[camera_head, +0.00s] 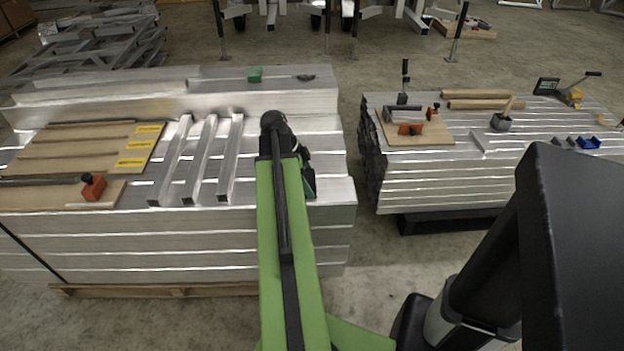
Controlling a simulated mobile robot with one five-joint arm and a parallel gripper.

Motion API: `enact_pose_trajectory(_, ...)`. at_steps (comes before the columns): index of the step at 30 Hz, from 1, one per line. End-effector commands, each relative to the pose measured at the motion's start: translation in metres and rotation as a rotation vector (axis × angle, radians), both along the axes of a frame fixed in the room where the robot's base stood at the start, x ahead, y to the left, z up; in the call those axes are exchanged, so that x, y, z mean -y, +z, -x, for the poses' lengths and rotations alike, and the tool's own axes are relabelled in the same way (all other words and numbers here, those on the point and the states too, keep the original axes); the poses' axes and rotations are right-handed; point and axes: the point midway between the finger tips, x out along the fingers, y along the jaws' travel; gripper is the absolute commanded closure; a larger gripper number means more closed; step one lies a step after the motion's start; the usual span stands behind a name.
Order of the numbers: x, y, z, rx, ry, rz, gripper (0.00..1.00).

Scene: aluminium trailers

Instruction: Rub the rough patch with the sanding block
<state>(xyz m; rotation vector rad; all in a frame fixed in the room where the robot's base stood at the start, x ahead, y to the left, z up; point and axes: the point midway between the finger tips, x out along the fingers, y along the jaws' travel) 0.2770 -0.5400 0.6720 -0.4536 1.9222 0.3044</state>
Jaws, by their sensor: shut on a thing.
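My green arm reaches forward over the left stack of aluminium profiles (330,195). My gripper (308,180) is at the stack's right end, close to its top, and mostly hidden behind my arm. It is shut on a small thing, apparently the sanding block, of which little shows. I cannot tell whether this touches the metal. I cannot make out the rough patch; it may be behind my arm.
Three square tubes (197,160) lie left of my arm, beside a wooden board (80,155) with yellow labels and an orange clamp (93,187). A green block (254,75) sits on the rear beam. A gap separates the right stack (440,190), which carries tools.

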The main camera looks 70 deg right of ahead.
Motion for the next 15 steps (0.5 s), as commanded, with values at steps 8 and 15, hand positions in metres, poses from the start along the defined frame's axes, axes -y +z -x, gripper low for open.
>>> enact_pose_trajectory(8, 0.000, 0.013, 0.000, -0.001, 0.000, 0.000, 0.53)
enact_pose_trajectory(15, 0.000, 0.043, 0.000, 0.000, 0.000, 0.001, 0.53)
